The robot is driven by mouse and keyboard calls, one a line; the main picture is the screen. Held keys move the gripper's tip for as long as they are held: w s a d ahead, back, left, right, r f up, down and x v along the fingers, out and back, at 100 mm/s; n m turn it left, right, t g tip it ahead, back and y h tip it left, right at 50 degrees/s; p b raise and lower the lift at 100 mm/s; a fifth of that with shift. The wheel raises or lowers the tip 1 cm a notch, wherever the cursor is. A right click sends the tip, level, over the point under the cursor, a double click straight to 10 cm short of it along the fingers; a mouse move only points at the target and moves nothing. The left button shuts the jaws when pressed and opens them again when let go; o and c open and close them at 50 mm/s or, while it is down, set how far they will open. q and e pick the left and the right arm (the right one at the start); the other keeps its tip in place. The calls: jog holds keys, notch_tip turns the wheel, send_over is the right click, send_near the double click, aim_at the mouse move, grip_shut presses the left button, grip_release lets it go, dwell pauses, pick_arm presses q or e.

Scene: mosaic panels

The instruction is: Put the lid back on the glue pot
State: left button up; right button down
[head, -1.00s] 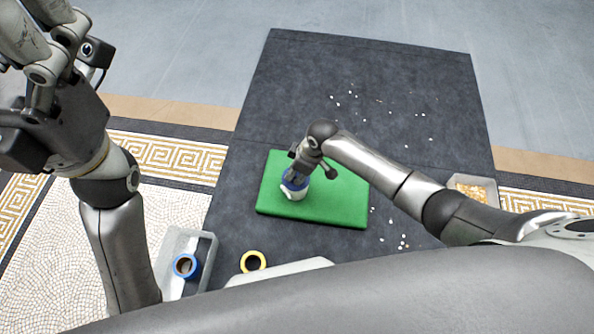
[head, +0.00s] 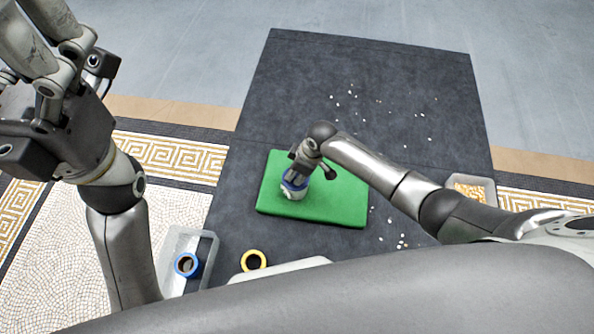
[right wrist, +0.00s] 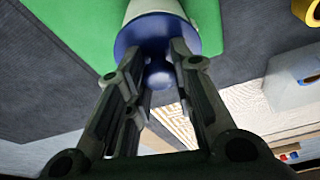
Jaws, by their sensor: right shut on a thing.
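The white glue pot (head: 292,194) stands on the green mat (head: 340,200). The blue lid (head: 296,186) is at its mouth, under my right gripper (head: 300,175). In the right wrist view, the blue lid (right wrist: 132,38) with its round knob shows in front of the white pot (right wrist: 155,8); the fingers of my right gripper (right wrist: 160,72) are shut on the knob. The lid lies against or very close to the pot; I cannot tell whether it is fully seated. My left gripper (head: 50,40) is raised at the upper left, away from the pot, partly cut off.
A grey tray (head: 209,246) with a blue-rimmed roll (head: 186,265) stands at the lower left. A yellow ring (head: 253,260) lies near it. A bin of tan pieces (head: 480,180) is at the right. Small white chips are scattered on the dark floor mat (head: 300,80).

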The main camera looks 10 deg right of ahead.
jog(key=c, duration=1.2)
grip_release()
jog(key=o, duration=0.5)
